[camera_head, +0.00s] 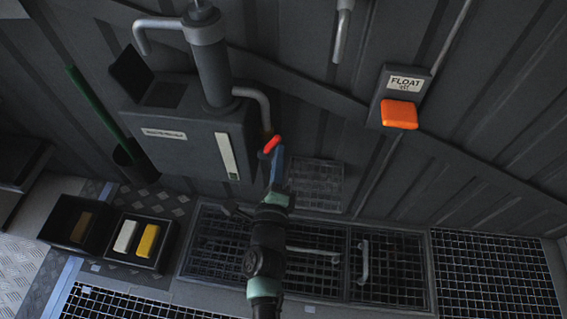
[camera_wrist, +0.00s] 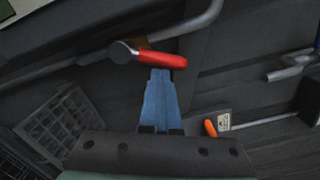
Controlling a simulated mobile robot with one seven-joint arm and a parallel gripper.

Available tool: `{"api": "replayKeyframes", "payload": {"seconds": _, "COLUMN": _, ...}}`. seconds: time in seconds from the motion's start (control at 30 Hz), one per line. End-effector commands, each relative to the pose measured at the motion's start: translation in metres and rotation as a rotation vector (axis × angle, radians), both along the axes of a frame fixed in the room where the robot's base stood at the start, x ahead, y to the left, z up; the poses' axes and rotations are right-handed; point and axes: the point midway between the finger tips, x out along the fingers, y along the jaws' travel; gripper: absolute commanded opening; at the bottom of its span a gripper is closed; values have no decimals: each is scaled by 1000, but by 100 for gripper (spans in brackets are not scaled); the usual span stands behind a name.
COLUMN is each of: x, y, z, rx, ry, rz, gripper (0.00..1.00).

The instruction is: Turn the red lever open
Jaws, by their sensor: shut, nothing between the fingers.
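The red lever (camera_head: 271,144) sits at the end of a grey pipe that comes out of the grey tank unit (camera_head: 190,140) on the wall. In the wrist view the red lever (camera_wrist: 160,59) points right from its dark round pivot. My gripper (camera_wrist: 160,73) has blue fingers, shut together with nothing between them. Its fingertips are just below the lever in the wrist view; I cannot tell whether they touch it. In the head view my gripper (camera_head: 278,152) is right beside the lever's lower right end.
An orange switch (camera_head: 399,114) under a FLOAT label is on the wall at right. Floor gratings (camera_head: 390,268) with handles lie below. Dark bins (camera_head: 109,252) with coloured blocks stand at lower left. A green pole (camera_head: 95,112) leans by the tank.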

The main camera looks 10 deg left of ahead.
Motion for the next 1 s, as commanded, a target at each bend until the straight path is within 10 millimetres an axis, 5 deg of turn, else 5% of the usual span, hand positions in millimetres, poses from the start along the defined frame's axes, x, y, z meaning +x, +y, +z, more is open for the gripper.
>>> {"api": "replayKeyframes", "payload": {"seconds": 0.37, "x": 0, "y": 14, "z": 13, "rx": -280, "ry": 0, "rz": 5, "gripper": 0}}
{"api": "replayKeyframes", "payload": {"seconds": 1.0, "x": 0, "y": 21, "z": 14, "rx": -277, "ry": 0, "rz": 6, "gripper": 0}}
